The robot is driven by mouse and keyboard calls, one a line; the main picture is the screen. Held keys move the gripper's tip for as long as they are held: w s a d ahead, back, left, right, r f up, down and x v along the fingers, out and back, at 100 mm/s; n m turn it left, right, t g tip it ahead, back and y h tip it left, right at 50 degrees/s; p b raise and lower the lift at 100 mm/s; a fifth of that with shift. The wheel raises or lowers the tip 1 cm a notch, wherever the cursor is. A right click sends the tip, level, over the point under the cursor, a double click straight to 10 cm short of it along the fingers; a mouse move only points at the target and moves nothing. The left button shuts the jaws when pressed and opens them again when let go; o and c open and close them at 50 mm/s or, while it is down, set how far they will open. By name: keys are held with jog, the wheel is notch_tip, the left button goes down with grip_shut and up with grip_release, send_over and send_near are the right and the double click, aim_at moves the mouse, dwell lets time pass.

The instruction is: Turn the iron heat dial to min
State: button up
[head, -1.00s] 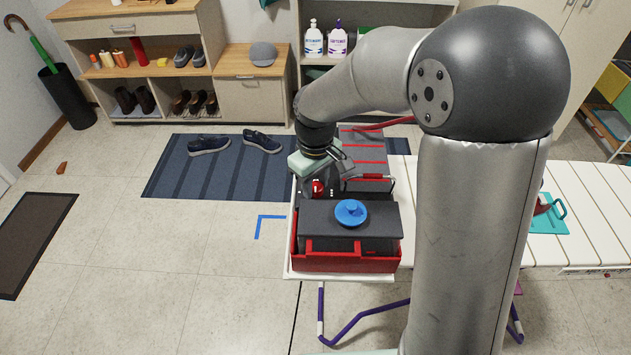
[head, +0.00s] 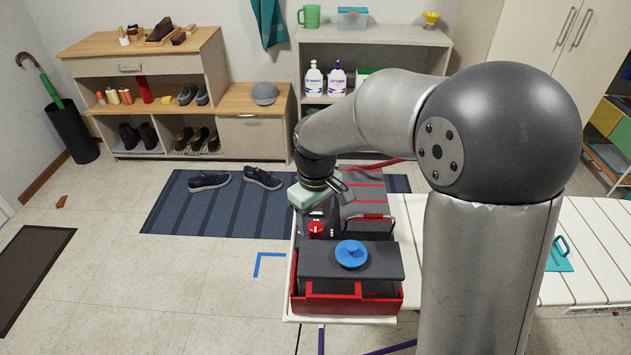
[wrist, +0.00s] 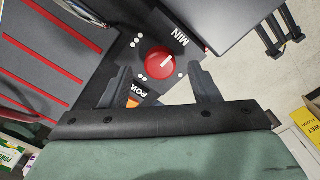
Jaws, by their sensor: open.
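In the head view the dial (head: 315,229) is in front of and below my gripper (head: 333,192). In the wrist view my gripper (wrist: 160,73) is open and empty, its fingers on either side of the dial in the picture. I cannot tell how high above the panel they are.
An orange power switch (wrist: 133,102) is on the panel near the left finger. A red tray (head: 345,303) holds a dark tank with a blue cap (head: 351,254). A red-striped grey surface (head: 363,190) lies behind. The white ironing board (head: 590,240) extends right.

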aim_at(316, 226)
notch_tip(316, 226, up, 15)
jog(key=shift+r, duration=0.15)
dwell(0.4)
